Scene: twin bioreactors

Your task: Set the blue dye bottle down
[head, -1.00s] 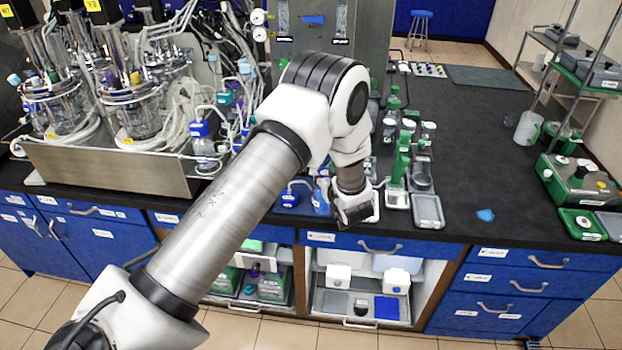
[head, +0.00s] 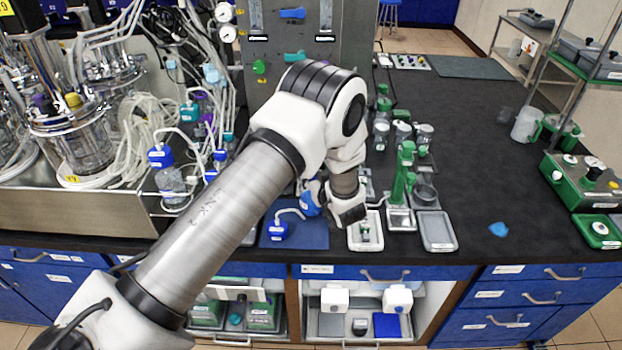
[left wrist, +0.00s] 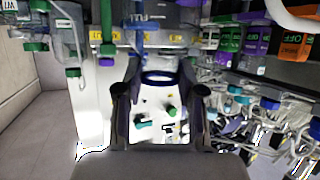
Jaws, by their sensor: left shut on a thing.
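My left gripper (head: 335,208) is low over the front of the black bench, close to the left edge of a small white tray. A blue-capped bottle (head: 311,198) shows at its left side, partly hidden by my arm; I take it as the blue dye bottle in its grip. In the left wrist view, the two fingers (left wrist: 160,105) stand apart around a blue ring (left wrist: 160,77). I cannot tell whether the bottle touches the bench. A blue mat (head: 315,240) lies below and left of the gripper. My right gripper is not in view.
Another blue-capped bottle (head: 278,230) with a tube stands on the mat. The white tray (head: 366,244) holds a small item. A green stand (head: 402,180) and a grey tray (head: 436,232) are further right. Bioreactor vessels (head: 80,130) stand left. The bench's right middle is mostly clear.

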